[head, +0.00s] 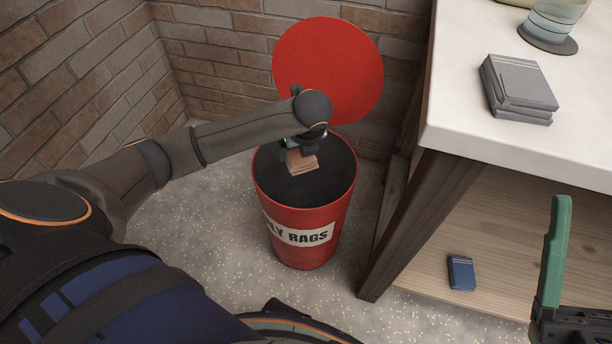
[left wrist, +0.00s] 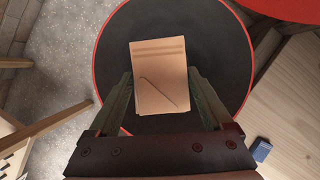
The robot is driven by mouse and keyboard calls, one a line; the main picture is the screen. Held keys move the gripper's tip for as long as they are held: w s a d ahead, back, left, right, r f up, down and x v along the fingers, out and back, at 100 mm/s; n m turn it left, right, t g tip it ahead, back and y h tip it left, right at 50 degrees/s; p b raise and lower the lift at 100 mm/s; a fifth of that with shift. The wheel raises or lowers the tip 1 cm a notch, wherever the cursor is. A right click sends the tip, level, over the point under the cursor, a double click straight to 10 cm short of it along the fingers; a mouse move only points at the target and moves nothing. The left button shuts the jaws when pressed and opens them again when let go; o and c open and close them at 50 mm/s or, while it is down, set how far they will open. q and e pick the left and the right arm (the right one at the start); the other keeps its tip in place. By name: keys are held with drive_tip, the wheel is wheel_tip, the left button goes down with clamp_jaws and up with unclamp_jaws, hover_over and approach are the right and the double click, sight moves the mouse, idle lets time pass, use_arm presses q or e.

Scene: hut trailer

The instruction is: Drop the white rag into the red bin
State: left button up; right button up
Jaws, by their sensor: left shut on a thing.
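The red bin (head: 303,236) stands on the floor with its round red lid (head: 328,68) raised behind it. Its front label reads partly "LY RAGS". My left gripper (head: 300,150) is over the bin's open mouth, shut on a folded tan-brown rag (head: 301,164). No rag that looks white shows. In the left wrist view the tan rag (left wrist: 160,75) sits between the fingers, with the bin's dark inside behind it and its red rim (left wrist: 98,62) around. My right gripper (head: 556,250) shows at the right edge as a green finger; its opening cannot be seen.
A white-topped table (head: 455,110) stands right of the bin, with a folded grey stack (head: 518,88) and a glass on a dark coaster (head: 547,40). A small blue item (head: 461,272) lies on its lower shelf. Brick walls close off the back and left.

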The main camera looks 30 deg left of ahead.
use_arm(q)
drive_tip(key=shift+f+b, duration=1.1)
drive_tip(key=shift+f, duration=0.75)
use_arm(e)
drive_tip(key=f, duration=0.3)
drive_tip(key=shift+w+a, duration=0.1)
drive_tip(key=shift+a, duration=0.1)
use_arm(q)
drive_tip(key=o, duration=1)
drive_tip(key=shift+r, duration=0.15)
drive_tip(key=p+v, duration=0.4)
drive_tip(key=v, duration=0.8)
drive_tip(key=shift+r+p, duration=0.15)
drive_tip(key=shift+p, duration=0.15)
use_arm(e)
drive_tip(key=r, duration=0.4)
drive_tip(key=shift+d+r, duration=0.25)
drive_tip(key=shift+r, duration=0.1)
drive_tip(key=shift+f, duration=0.1)
